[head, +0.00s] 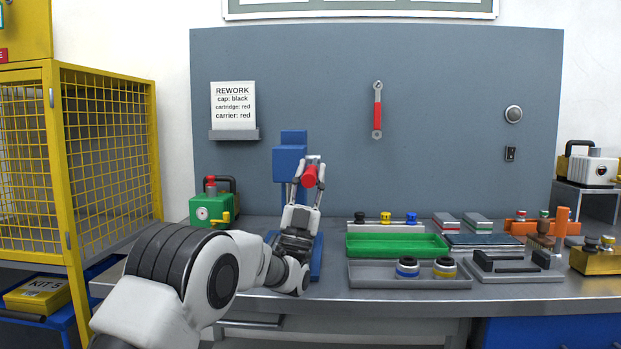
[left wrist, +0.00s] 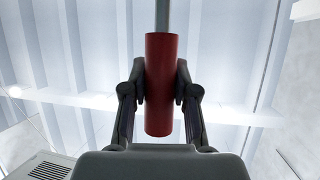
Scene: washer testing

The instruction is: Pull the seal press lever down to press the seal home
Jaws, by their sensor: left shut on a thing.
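The seal press (head: 289,160) is a blue upright frame on the bench, against the grey back panel. Its lever ends in a red cylindrical handle (head: 310,176). My left gripper (head: 312,170) is shut on this red handle, with a finger on each side of it. In the left wrist view the red handle (left wrist: 161,80) sits between the two dark fingers, and a grey rod runs up from it. My left arm and gripper hide the lower part of the press, and the seal cannot be seen. My right gripper is not in view.
A green pump unit (head: 207,209) stands left of the press. A green tray (head: 398,246) and a grey tray (head: 400,281) with two ringed parts lie to the right. A yellow mesh cage (head: 110,150) stands at the left.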

